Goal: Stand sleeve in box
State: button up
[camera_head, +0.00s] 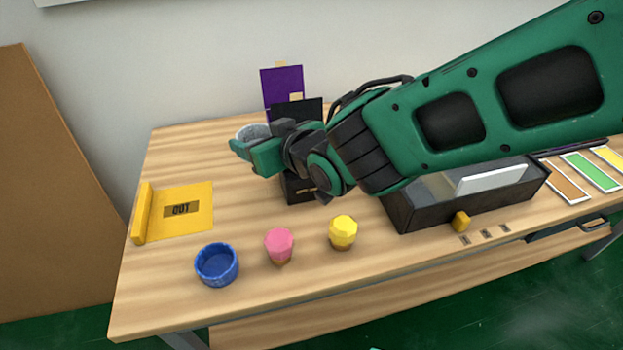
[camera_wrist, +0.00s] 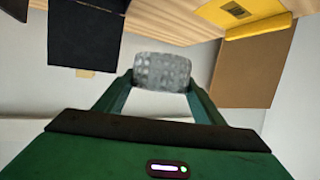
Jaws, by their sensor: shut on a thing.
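My gripper (camera_head: 243,147) is shut on a grey, bumpy, rounded piece (camera_head: 253,131), seemingly the sleeve, above the table's back left. In the wrist view the grey piece (camera_wrist: 162,72) sits between the two green fingers of my gripper (camera_wrist: 160,82). A long dark open box (camera_head: 440,208) stands at the right of the table, with a white panel (camera_head: 492,178) tilted in it. A black upright box (camera_head: 300,190) with a purple panel (camera_head: 281,82) behind it stands at the back middle, partly hidden by my arm. I cannot tell which box is meant.
A yellow mat marked "OUT" (camera_head: 190,225) lies at the left. A blue cup (camera_head: 217,265), a pink piece (camera_head: 279,243) and a yellow piece (camera_head: 343,231) stand along the front. Coloured cards (camera_head: 590,172) lie at the far right. The wall is close behind the table.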

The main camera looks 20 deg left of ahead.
jog(key=shift+w+d, duration=0.25)
jog(key=shift+d, duration=0.05)
jog(key=w+d+f, duration=0.6)
jog(key=w+f, duration=0.3)
jog(key=f, duration=0.2)
jog(key=shift+w+d, duration=0.25)
jog(key=shift+d, duration=0.05)
jog(key=shift+f, duration=0.5)
jog(key=shift+f, duration=0.15)
jog(key=o, duration=0.7)
